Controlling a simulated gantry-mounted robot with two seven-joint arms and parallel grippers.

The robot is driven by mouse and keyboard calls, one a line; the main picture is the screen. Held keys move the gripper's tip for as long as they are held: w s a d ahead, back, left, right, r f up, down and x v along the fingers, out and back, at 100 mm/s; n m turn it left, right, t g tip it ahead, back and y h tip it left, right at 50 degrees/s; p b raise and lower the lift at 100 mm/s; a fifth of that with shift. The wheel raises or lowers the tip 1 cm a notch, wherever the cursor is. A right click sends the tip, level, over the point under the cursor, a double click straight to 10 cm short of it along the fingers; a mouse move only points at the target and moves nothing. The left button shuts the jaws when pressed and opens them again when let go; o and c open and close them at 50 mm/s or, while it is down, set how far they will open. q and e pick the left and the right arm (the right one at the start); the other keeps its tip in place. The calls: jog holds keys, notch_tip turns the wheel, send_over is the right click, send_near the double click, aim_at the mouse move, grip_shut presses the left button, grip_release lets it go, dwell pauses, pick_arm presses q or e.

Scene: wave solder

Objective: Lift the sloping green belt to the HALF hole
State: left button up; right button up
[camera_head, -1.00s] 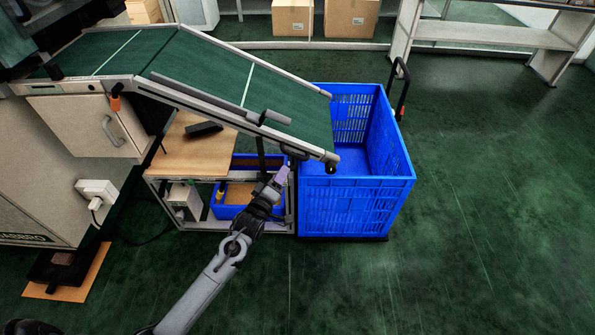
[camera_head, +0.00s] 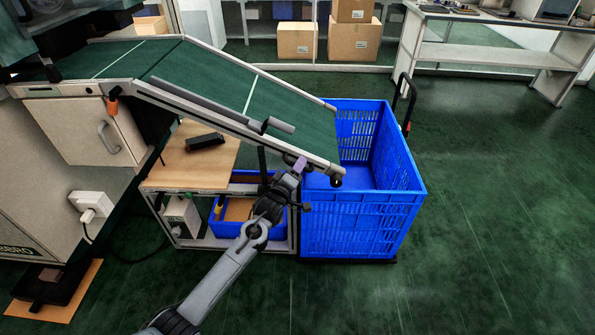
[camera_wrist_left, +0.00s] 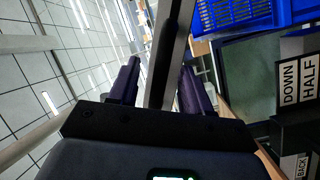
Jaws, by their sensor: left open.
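The sloping green belt (camera_head: 225,85) runs in the head view from the flat belt at upper left down to its low end above the blue crate. My left gripper (camera_head: 298,166) is at the near side rail by the low end. In the left wrist view, my open left gripper (camera_wrist_left: 158,85) has a grey and dark bar (camera_wrist_left: 170,55) between its purple fingers; whether they touch it is unclear. The HALF hole itself cannot be made out. My right gripper is not in view.
The large blue crate (camera_head: 360,225) stands under the low end, with a black cart handle behind it. A wooden shelf (camera_head: 190,165) and a smaller blue bin (camera_head: 228,230) lie below the belt. Green floor is free at right.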

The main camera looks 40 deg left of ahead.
pick_arm(q)
jog(key=shift+w+a, duration=0.1)
jog(key=shift+w, duration=0.4)
grip_shut()
